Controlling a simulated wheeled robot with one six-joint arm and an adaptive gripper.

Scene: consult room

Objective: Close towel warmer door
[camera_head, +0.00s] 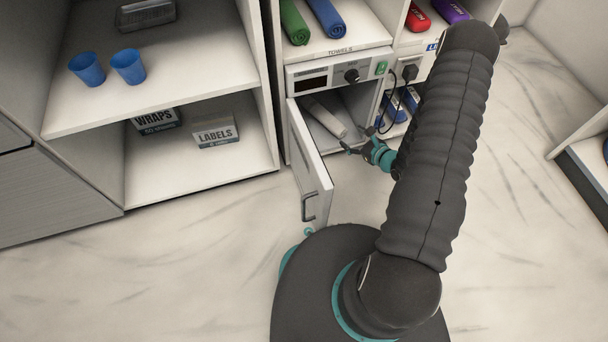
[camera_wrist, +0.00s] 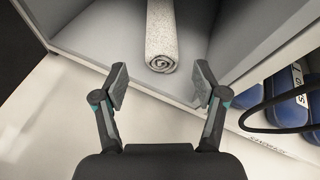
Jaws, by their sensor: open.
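The towel warmer (camera_head: 337,78) is a white unit low in the shelf, with a dark display, a knob and a green switch on its front. Its door (camera_head: 311,165) hangs wide open on the left side, with a grey handle (camera_head: 309,207) near its free edge. A rolled pale towel (camera_head: 326,117) lies inside; it also shows in the wrist view (camera_wrist: 160,38). My gripper (camera_head: 356,146) is at the warmer's opening, right of the door and apart from it. In the wrist view my gripper (camera_wrist: 161,88) is open and empty, with the towel's end just beyond the fingertips.
Blue items (camera_head: 401,103) and a black cable (camera_head: 391,98) sit right of the warmer. Rolled green (camera_head: 294,22) and blue (camera_head: 326,17) towels lie on the shelf above. Left shelves hold two blue cups (camera_head: 128,66) and boxes. The floor (camera_head: 200,260) left of the door is clear.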

